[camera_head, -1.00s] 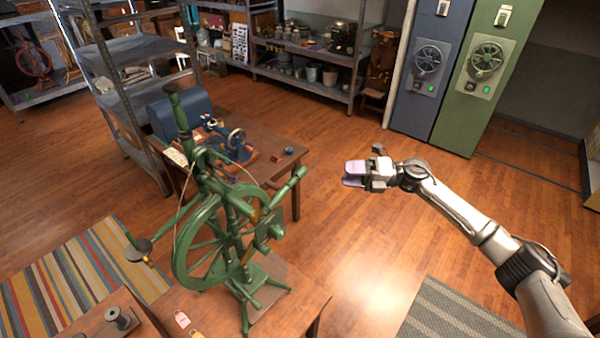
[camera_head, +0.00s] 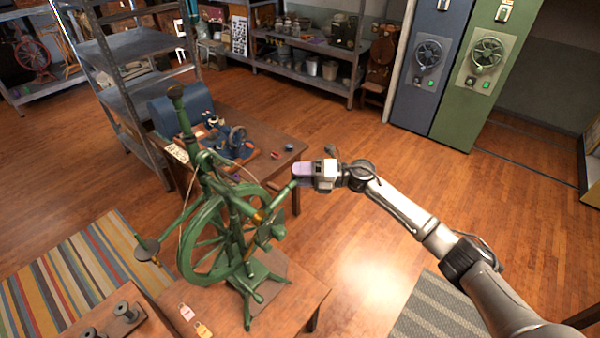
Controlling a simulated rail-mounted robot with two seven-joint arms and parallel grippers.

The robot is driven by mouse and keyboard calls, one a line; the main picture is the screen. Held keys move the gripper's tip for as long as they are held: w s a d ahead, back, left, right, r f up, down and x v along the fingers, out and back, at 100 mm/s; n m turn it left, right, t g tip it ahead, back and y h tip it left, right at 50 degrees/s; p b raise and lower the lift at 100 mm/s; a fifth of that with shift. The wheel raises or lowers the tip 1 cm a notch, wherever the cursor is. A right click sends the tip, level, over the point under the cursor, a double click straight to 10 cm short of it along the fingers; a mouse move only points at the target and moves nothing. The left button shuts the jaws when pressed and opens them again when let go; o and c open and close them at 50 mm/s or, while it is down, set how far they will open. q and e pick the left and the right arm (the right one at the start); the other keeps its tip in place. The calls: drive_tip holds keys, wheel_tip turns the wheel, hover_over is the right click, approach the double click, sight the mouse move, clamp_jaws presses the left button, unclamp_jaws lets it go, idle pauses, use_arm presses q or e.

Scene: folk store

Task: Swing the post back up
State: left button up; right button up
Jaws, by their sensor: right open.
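A green spinning wheel (camera_head: 215,235) stands on a wooden table at the lower left. A dark-topped green post (camera_head: 184,122) rises from it, tilted to the left. Another green bar (camera_head: 280,198) slants up to the right, and a thin arm with a dark disc (camera_head: 147,249) reaches down to the left. I cannot tell which of these is the post meant. My right gripper (camera_head: 298,175) is open, its lilac-padded fingers at the upper end of the right-slanting bar. The fingers hide that end, so I cannot tell whether they touch it. My left gripper is not in view.
A second table (camera_head: 262,128) behind holds a blue machine and small parts. A metal shelf (camera_head: 140,85) stands at its left. Tags (camera_head: 204,330) and spools (camera_head: 124,308) lie in front. Open wooden floor (camera_head: 370,260) is at the right.

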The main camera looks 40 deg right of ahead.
drive_tip(key=shift+w+a, duration=0.1)
clamp_jaws()
idle(0.6)
